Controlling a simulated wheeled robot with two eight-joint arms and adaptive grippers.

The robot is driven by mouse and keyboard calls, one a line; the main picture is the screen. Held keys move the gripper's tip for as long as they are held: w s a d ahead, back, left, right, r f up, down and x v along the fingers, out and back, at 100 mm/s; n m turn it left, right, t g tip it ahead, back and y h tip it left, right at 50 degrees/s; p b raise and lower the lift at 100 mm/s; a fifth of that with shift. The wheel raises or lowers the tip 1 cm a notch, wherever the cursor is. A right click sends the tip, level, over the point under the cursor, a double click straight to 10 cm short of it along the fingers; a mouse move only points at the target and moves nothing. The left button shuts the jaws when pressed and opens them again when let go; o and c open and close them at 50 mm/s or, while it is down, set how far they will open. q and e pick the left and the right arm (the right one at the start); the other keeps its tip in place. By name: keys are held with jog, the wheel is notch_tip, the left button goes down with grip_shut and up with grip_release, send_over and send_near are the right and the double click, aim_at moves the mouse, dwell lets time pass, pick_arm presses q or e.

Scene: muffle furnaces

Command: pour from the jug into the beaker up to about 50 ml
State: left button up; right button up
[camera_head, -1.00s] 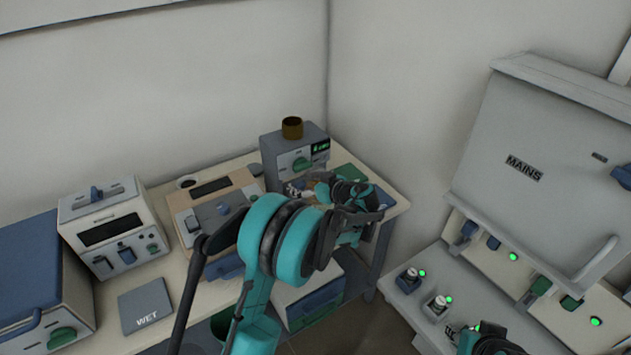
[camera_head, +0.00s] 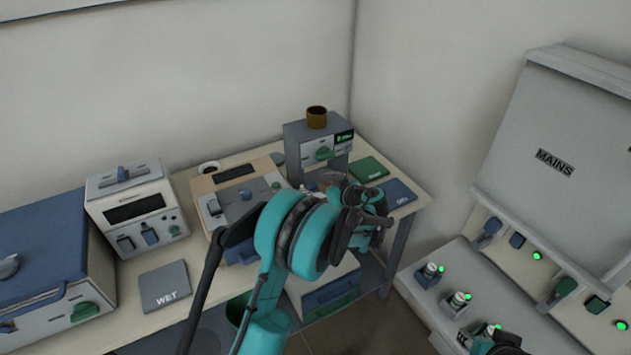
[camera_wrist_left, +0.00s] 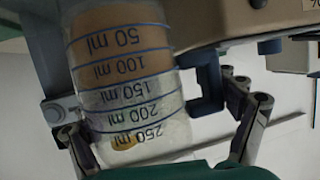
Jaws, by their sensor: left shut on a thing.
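In the left wrist view a clear graduated vessel (camera_wrist_left: 125,85) stands between my fingers. It has blue lines from 50 ml at the picture's top to 250 ml lower down. I cannot tell whether it is the jug or the beaker, nor read a liquid level.
A grey device (camera_head: 301,134) with a brown cup (camera_head: 317,117) on top stands behind my gripper. Green (camera_head: 368,169) and blue (camera_head: 398,194) mats lie to its right. A beige device (camera_head: 203,187) and WET mat (camera_head: 164,287) are left. The MAINS cabinet (camera_head: 520,170) is right.

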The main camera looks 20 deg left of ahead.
pick_arm(q)
jog(key=shift+s+a+r+m+y+p, duration=0.15)
jog(key=shift+r+m+y+p, duration=0.2)
jog(key=shift+m, duration=0.15)
jog(key=shift+s+r+m+g+y+b, duration=0.1)
jog(key=shift+r+m+g+y+b, duration=0.25)
jog(key=shift+m, duration=0.35)
jog(key=shift+a, duration=0.1)
